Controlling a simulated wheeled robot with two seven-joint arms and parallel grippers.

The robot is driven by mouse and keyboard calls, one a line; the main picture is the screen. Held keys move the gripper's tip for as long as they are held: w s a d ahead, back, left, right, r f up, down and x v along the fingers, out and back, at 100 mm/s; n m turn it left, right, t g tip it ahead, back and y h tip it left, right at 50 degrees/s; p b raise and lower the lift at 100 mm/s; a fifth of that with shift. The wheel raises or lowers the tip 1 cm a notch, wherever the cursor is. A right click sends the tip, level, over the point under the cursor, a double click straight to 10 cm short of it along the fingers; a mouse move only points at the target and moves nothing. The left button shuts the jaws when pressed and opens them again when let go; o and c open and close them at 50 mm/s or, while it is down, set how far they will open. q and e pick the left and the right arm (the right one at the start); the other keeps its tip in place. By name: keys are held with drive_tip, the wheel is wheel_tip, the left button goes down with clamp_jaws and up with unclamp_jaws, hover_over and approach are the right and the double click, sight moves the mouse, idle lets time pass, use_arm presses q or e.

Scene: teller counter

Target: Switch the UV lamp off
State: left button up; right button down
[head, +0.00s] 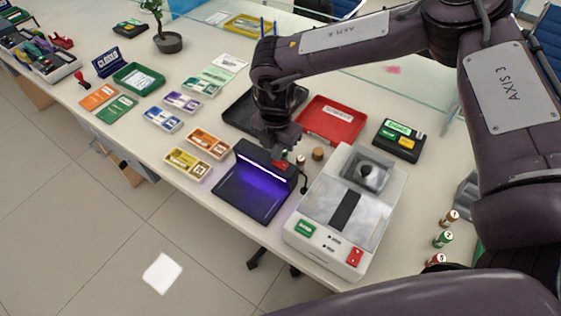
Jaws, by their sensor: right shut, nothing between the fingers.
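The UV lamp (228,196) is a dark box with an open front bay on the counter. A bright white-violet tube glows under its hood and purple light covers its base, so it is lit. A small red switch (281,164) shows on top of the hood at its right end. My right gripper (283,154) is shut and empty, pointing down just over that end of the hood, close to the switch. I cannot tell whether the fingertips touch it. My left gripper is not in view.
A grey-white machine (335,222) with green and red buttons stands right of the lamp. Behind are a red tray (331,119) and a black tray (238,113). Small wooden stamps (318,154) stand close to the gripper. Yellow (188,165) and orange (208,143) note trays lie left.

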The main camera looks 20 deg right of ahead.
drive_tip(key=shift+f+b, duration=0.4)
drive_tip(key=shift+f, duration=0.4)
drive_tip(key=shift+r, duration=0.1)
wheel_tip(320, 180, up, 7)
drive_tip(key=p, duration=0.6)
idle(0.3)
idle(0.5)
